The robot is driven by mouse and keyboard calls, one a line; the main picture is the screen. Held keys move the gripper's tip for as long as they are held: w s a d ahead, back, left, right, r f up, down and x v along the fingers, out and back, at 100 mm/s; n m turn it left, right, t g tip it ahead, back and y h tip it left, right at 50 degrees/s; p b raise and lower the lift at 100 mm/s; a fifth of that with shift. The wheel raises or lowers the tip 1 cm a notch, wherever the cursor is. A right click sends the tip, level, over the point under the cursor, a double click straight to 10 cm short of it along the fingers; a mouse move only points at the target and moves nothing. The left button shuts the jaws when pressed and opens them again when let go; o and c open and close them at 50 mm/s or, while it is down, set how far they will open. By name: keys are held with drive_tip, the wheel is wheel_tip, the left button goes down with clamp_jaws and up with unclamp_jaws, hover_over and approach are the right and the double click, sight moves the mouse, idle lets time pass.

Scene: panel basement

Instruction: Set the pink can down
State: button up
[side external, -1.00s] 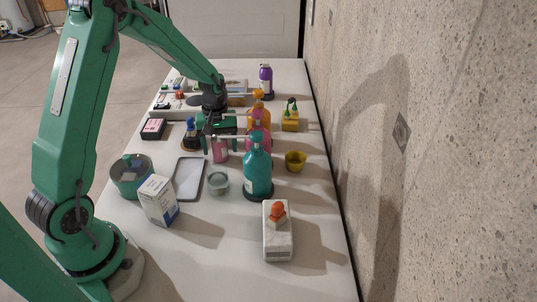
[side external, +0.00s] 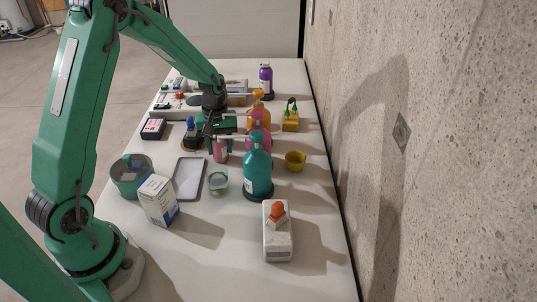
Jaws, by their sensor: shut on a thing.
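The pink can (side external: 220,151) is a small pink cylinder near the middle of the table, behind the glass cup. My gripper (side external: 221,143) is shut on it, with its jaws around the can's upper part. The can looks upright. It appears at or very near the table top; I cannot tell whether its base touches. The gripper and the pump bottles to the right hide part of the surroundings.
Close on the right stand a teal pump bottle (side external: 258,170), a pink bottle (side external: 264,140) and an orange bottle (side external: 259,115). A glass cup (side external: 218,181) and grey tray (side external: 188,178) lie in front. A yellow cup (side external: 295,160) stands right. The front-right table (side external: 320,230) is clear.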

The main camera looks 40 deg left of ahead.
drive_tip(key=shift+r, duration=0.2)
wheel_tip(320, 180, up, 28)
drive_tip(key=shift+f, duration=0.15)
idle(0.4)
idle(0.6)
drive_tip(key=w+d+f+m, duration=0.1)
drive_tip(key=d+f+m, duration=0.3)
drive_tip(key=d, duration=0.5)
drive_tip(key=w+d+f+m, duration=0.1)
drive_tip(key=d+f+m, duration=0.1)
drive_tip(key=d+m, duration=0.65)
drive_tip(key=s+a+r+n, duration=0.1)
drive_tip(key=a+r+n, duration=0.2)
drive_tip(key=a+n, duration=0.3)
drive_tip(key=s+a+r+n, duration=0.1)
drive_tip(key=a+r+n, duration=0.2)
drive_tip(key=a+n, duration=0.3)
drive_tip(key=a, duration=0.5)
drive_tip(key=shift+a, duration=0.3)
drive_tip(key=shift+n, duration=0.25)
